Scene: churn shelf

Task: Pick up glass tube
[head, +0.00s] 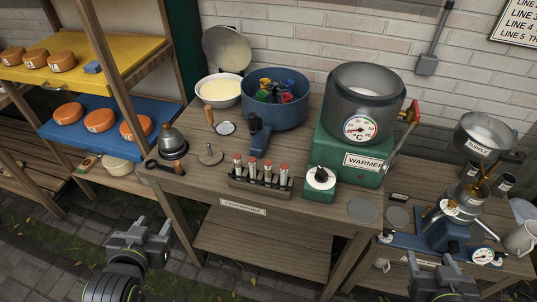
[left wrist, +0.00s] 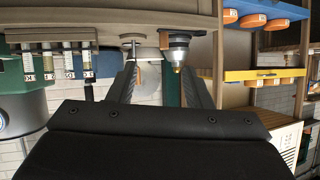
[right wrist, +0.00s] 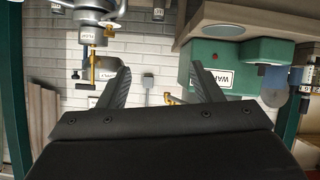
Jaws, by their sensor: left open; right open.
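Several glass tubes (head: 254,168) with red caps stand upright in a dark rack (head: 258,184) at the front of the wooden bench. The tubes (left wrist: 48,64) also show upside down at the left of the left wrist view. My left gripper (head: 141,232) is open and empty, in front of the bench and left of the rack. In the left wrist view its jaws (left wrist: 160,78) are apart with nothing between them. My right gripper (head: 441,272) is open and empty at the lower right, well apart from the tubes. Its jaws (right wrist: 161,75) are spread in the right wrist view.
A green warmer with a grey pot (head: 364,100) stands right of the rack. A blue tub (head: 290,112) and a white bowl (head: 222,95) are behind. A metal bell-shaped weight (head: 172,143) stands left. A supply funnel (head: 486,132) rises at right. Shelves hold orange cheeses (head: 68,114).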

